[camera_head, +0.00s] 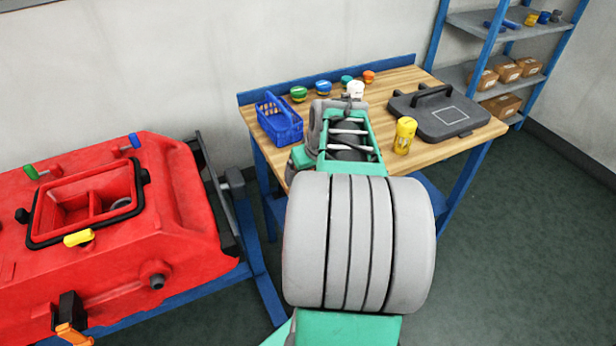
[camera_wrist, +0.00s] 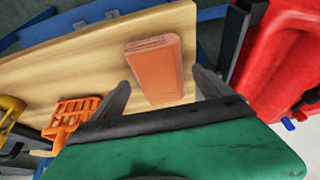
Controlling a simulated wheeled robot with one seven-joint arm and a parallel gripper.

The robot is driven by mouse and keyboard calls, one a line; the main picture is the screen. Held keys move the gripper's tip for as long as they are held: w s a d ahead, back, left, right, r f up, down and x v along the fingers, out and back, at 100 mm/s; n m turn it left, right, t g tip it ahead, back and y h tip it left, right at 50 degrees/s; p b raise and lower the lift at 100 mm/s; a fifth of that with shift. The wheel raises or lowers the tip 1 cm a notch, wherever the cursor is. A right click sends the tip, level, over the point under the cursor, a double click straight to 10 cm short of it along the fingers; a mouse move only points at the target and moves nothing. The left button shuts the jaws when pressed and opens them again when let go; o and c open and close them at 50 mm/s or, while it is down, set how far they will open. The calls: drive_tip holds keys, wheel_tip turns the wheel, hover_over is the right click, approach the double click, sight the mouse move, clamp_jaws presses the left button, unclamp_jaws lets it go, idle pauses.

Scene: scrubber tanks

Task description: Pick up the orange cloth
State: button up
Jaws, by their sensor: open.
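The orange cloth (camera_wrist: 153,66) is a folded, flat, roughly rectangular pad. It lies on the wooden tabletop (camera_wrist: 90,73) in the wrist view. My gripper (camera_wrist: 161,78) is open and empty, with one dark finger on each side of the cloth in the picture. The cloth's near end reaches between the fingertips; I cannot tell how far above it they are. In the head view my arm covers part of the table, and I cannot make out the cloth or the fingers.
An orange slotted tool (camera_wrist: 72,118) lies left of my gripper. The red tank (camera_head: 120,220) stands left of the table. A blue basket (camera_head: 278,120), several small jars, a yellow container (camera_head: 405,136) and a grey case (camera_head: 440,112) are on the table.

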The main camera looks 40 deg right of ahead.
drive_tip(key=shift+c, duration=0.3)
drive_tip(key=c, duration=1.4)
